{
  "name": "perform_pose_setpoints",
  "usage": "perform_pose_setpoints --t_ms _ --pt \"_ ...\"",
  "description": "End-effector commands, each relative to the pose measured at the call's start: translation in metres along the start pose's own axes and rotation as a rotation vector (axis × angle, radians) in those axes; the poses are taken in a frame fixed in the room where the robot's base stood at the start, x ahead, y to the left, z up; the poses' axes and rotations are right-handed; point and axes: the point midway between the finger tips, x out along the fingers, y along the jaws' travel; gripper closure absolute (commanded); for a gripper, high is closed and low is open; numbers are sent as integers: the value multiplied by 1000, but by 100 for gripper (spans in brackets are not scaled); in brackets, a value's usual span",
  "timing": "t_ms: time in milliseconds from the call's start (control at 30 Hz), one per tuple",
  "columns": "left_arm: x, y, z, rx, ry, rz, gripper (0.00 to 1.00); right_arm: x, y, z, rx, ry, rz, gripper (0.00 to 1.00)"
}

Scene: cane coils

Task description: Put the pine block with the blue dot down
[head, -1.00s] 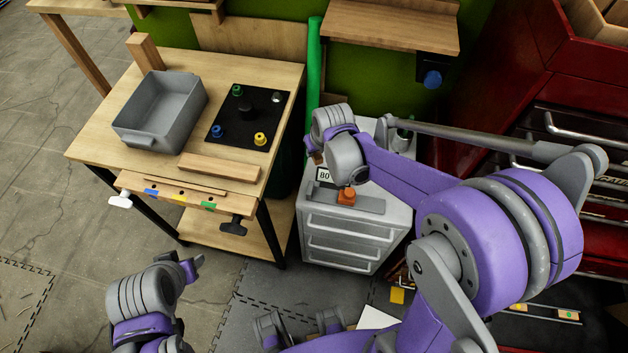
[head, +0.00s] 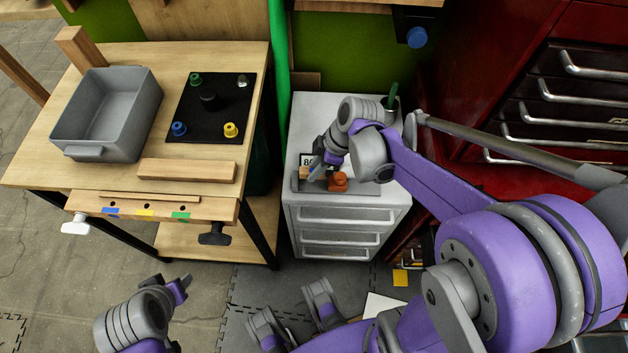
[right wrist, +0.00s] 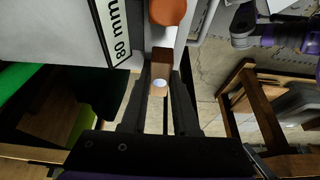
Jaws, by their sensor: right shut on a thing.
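My right gripper (head: 317,173) is shut on a small wooden block (right wrist: 159,72), low over the top of the grey drawer cabinet (head: 350,110). In the right wrist view the block sits between the two dark fingers and has a pale round dot on its face; the dot's blue is hard to make out. In the head view only a little of the block (head: 304,173) shows, beside the gripper. An orange knob (head: 338,181) is just right of it. I cannot tell whether the block touches the surface below. My left gripper (head: 182,286) is far from it, at lower left; its fingers are unclear.
A label plate (right wrist: 115,28) reading in mm stands close to the held block. The wooden workbench (head: 30,165) at left carries a grey bin (head: 105,115), a black mat (head: 215,110) with coloured knobs, and a plank (head: 187,170). Red drawers (head: 560,100) stand at right.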

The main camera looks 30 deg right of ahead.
Motion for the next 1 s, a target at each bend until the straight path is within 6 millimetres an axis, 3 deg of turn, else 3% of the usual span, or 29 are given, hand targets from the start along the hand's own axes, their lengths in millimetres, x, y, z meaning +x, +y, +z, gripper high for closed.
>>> perform_pose_setpoints --t_ms 400,800,833,1000 --pt "13 0 7 0 -4 0 50 47 0 20 1 -1 0 100" --pt "15 0 8 0 -5 0 50 52 0 22 1 -1 1 100" --pt "15 0 8 0 -5 0 50 52 0 22 1 -1 1 70" --pt "14 0 8 0 -5 0 50 51 0 21 1 -1 1 42"
